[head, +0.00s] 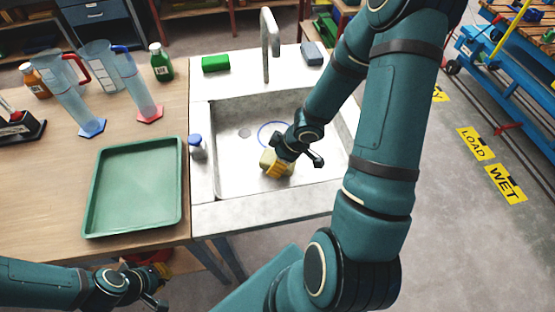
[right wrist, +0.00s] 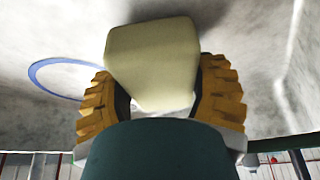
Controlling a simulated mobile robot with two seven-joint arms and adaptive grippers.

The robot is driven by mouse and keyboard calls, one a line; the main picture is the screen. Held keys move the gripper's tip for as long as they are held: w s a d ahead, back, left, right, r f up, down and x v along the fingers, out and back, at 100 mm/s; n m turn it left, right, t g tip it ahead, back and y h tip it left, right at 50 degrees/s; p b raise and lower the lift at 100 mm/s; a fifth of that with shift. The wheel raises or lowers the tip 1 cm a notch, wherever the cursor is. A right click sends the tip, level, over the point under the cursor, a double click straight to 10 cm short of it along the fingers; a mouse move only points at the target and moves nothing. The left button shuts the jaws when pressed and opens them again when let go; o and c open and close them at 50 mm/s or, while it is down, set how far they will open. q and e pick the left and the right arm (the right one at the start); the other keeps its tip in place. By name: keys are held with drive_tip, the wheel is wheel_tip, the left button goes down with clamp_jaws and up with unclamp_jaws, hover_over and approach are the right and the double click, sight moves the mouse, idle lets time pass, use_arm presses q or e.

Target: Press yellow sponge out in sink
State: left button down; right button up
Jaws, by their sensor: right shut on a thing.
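The yellow sponge (head: 267,158) is pale yellow and blocky, and it is inside the grey sink (head: 230,170). My right gripper (head: 280,167) is shut on it. In the right wrist view, the sponge (right wrist: 152,60) sits between the two yellow ribbed fingers of the right gripper (right wrist: 160,95). I cannot tell whether the sponge touches the sink floor. My left gripper (head: 160,273) is low at the left, beside the table's front edge and away from the sink. Its fingers are small and partly hidden, so their opening is unclear.
A blue ring (head: 262,135) marks the sink floor near a round drain (head: 244,133). A tap (head: 267,45) stands behind the basin, with a green block (head: 215,63) beside it. A green tray (head: 135,185) lies left.

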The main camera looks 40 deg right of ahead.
sight(274, 158)
drive_tip(key=shift+f+b, duration=0.45)
idle(1.0)
drive_tip(key=shift+f, duration=0.1)
idle(0.9)
wheel_tip(274, 158, up, 3)
drive_tip(key=p, duration=0.3)
wheel_tip(274, 158, up, 2)
drive_tip(key=shift+r+p, duration=0.15)
drive_tip(key=shift+p, duration=1.1)
drive_tip(key=shift+r+p, duration=0.9)
drive_tip(key=shift+p, duration=0.05)
